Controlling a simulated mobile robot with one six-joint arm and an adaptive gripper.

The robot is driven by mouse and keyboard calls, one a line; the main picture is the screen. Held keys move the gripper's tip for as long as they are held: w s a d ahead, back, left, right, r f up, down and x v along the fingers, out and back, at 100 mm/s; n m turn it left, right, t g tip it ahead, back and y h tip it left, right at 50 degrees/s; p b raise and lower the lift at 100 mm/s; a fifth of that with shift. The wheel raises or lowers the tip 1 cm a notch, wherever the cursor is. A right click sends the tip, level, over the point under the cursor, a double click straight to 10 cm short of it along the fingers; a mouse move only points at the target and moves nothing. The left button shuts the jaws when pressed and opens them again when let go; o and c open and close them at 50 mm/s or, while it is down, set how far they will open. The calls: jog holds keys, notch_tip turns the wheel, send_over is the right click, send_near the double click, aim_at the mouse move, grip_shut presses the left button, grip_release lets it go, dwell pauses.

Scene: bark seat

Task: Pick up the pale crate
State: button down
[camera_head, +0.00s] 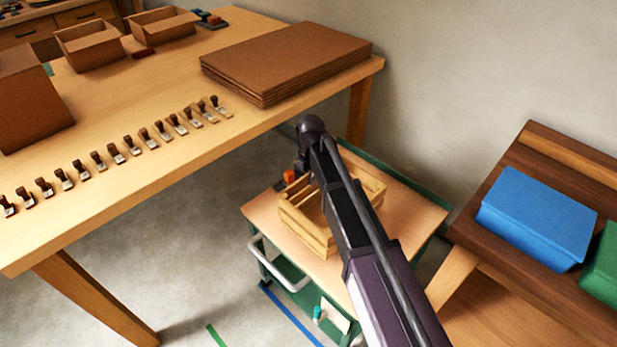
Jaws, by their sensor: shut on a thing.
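The pale crate (306,228) is a slatted, light wooden box on the wooden top of a green cart (405,208). My dark arm reaches over it from the lower right and hides its middle and part of its inside.
A long table (150,185) at left holds stamps in a row, stacked brown boards (285,60) and open boxes. A wooden bench with a blue box (537,215) is at right. A wall stands behind.

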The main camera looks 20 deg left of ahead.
jog(key=s+d+r+p, duration=0.1)
jog(key=s+d, duration=0.6)
jog(key=s, duration=0.7)
jog(key=shift+d+r, duration=0.2)
jog(key=shift+s+r+p, duration=0.1)
jog(key=shift+r+p, duration=0.1)
jog(key=shift+p, duration=0.1)
